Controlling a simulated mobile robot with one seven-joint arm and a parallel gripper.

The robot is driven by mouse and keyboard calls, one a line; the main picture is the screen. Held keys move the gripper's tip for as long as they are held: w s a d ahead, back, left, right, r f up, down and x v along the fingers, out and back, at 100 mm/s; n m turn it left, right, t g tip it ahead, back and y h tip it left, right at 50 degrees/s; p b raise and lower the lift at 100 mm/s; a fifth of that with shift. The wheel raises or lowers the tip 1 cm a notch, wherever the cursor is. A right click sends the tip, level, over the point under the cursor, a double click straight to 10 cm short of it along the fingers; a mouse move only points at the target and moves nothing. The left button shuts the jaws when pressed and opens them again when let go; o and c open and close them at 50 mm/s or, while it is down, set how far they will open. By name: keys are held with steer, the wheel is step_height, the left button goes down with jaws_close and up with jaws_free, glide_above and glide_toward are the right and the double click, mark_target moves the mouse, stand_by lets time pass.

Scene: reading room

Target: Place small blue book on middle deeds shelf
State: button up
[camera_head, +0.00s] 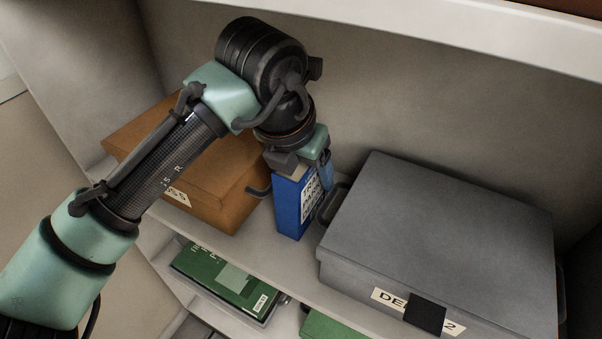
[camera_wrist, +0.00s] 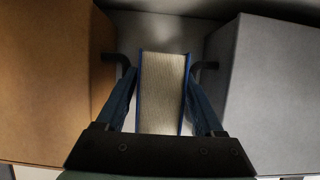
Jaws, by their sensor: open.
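The small blue book (camera_head: 292,208) stands upright on a pale shelf (camera_head: 262,252), between an orange-brown box and a grey box. In the wrist view the book (camera_wrist: 162,92) shows its page edges, with blue covers on both sides. My gripper (camera_head: 290,185) is at the top of the book. Its fingers (camera_wrist: 160,68) are open, one on each side of the book, with small gaps showing at the fingertips. The grey box's label (camera_head: 418,312) reads "DE…2", with its middle hidden by a dark clasp.
The orange-brown box (camera_head: 217,172) is close on the left and the grey box (camera_head: 440,240) close on the right. Green books (camera_head: 226,282) lie on a lower level. A shelf edge (camera_head: 480,30) runs above. Side room around the gripper is narrow.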

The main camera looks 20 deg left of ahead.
steer(key=shift+r, duration=0.35)
steer(key=s+a, duration=0.2)
steer(key=s, duration=1)
steer(key=shift+s+a+r+b, duration=0.15)
steer(key=shift+a+r+b, duration=0.05)
steer(key=shift+r+b, duration=0.15)
